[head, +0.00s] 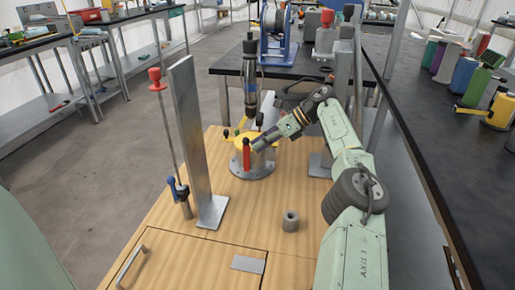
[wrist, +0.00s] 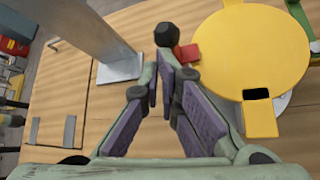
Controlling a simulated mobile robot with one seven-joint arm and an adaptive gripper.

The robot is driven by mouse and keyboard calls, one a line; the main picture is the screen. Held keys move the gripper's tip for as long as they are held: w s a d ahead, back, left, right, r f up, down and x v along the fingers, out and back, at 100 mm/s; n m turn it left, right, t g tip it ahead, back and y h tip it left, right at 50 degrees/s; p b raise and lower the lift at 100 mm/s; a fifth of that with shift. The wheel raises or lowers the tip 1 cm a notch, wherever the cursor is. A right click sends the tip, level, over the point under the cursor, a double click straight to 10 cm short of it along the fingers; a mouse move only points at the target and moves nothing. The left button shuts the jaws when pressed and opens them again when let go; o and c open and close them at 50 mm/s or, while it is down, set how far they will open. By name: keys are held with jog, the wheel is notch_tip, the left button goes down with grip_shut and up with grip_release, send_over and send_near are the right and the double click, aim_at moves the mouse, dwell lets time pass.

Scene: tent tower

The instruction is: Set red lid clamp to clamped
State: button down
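The red lid clamp (head: 246,154) stands as an upright red lever at the near edge of the yellow lid (head: 270,131), on a round grey flanged base. In the wrist view a small red part (wrist: 188,54) shows beside the yellow lid (wrist: 250,50), with a black knob (wrist: 167,35) close to it. I cannot tell whether that knob belongs to the red clamp. My gripper (head: 254,146) is right beside the red lever. In the wrist view its purple-padded fingers (wrist: 167,85) are apart with a narrow gap, just short of the knob. Contact cannot be made out.
A tall grey metal plate (head: 197,150) stands left of the lid, beside a rod with a red knob (head: 155,80). A dark vertical tool (head: 250,75) hangs over the lid. The near bench is mostly clear.

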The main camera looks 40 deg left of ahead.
notch_tip(320, 180, up, 9)
jog(key=shift+s+a, duration=0.25)
jog(key=shift+s, duration=0.15)
jog(key=shift+f, duration=0.1)
